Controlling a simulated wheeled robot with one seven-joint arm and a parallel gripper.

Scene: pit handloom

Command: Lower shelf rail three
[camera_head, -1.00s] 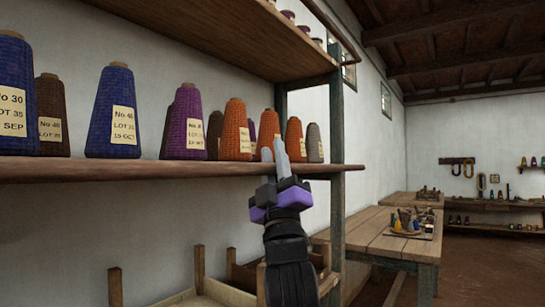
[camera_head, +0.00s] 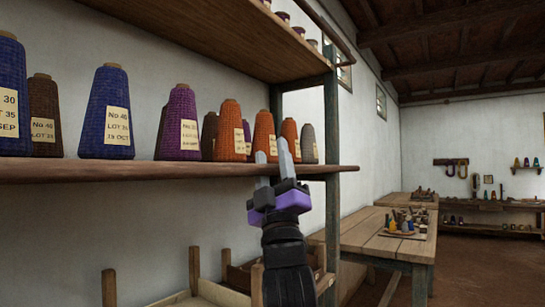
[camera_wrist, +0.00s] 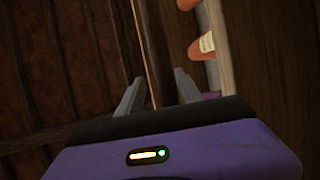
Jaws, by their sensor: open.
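A round wooden rail (camera_head: 180,170) runs along the front of the middle shelf, which holds yarn cones. A higher rail (camera_head: 320,25) runs along the upper shelf at top right. My gripper (camera_head: 270,152) points upward in front of the middle shelf, near its right end, with its fingers overlapping the orange cones in the picture. In the wrist view my gripper (camera_wrist: 158,88) is open, with a brown rod (camera_wrist: 148,50) seen between or beyond the two fingers. I cannot tell which rail that rod is, nor whether the fingers touch it.
Blue, brown, purple, orange and grey cones stand on the middle shelf, including a blue cone (camera_head: 107,112). The shelf post (camera_head: 332,190) rises just right of my gripper. Wooden crates (camera_head: 195,285) are below. A table (camera_head: 385,240) stands at right, with open floor beyond.

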